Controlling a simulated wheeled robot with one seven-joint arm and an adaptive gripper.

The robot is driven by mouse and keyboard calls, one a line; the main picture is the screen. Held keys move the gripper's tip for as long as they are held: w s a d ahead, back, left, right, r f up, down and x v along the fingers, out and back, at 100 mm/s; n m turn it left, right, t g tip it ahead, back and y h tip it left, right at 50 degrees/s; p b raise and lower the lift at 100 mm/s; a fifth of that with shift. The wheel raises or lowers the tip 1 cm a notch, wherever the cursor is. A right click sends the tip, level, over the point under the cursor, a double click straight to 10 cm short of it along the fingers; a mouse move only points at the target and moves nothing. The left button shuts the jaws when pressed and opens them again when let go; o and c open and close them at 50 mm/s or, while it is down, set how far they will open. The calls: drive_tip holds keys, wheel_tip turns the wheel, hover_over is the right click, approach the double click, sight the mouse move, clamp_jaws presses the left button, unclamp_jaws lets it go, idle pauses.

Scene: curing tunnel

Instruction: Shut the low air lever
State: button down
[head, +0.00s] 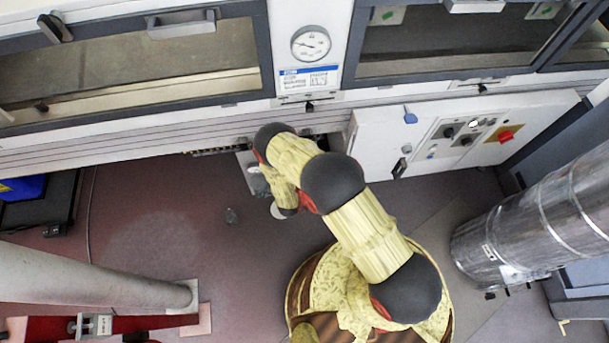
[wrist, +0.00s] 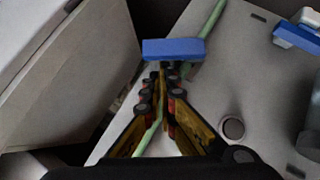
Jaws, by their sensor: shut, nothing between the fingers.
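A blue lever handle (wrist: 173,49) lies crosswise over a thin green pipe (wrist: 212,18) at the top middle of the wrist view. My gripper (wrist: 163,72) is shut and empty, its fingertips just below the blue handle in the picture. I cannot tell whether they touch it. A second blue handle (wrist: 297,37) shows at the right edge of the wrist view; no label tells which is the low air lever. In the head view my arm reaches down beside the tunnel's lower edge and hides most of the gripper and both handles there.
A white control cabinet (head: 380,140) with a red switch stands right of my arm. A metal duct (head: 545,210) is at the right and a grey post (head: 90,275) at the left. Open floor (head: 165,230) lies left of my arm. A pale panel (wrist: 75,75) stands left in the wrist view.

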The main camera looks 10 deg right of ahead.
drive_tip(key=shift+d+f+m+y+p, duration=0.1)
drive_tip(key=shift+d+m+y+p, duration=0.25)
drive_tip(key=shift+d+y, duration=0.35)
idle(0.4)
drive_tip(key=shift+d+f+m+y+b, duration=0.5)
drive_tip(key=shift+d+f+y, duration=0.25)
drive_tip(key=shift+d, duration=0.4)
idle(0.5)
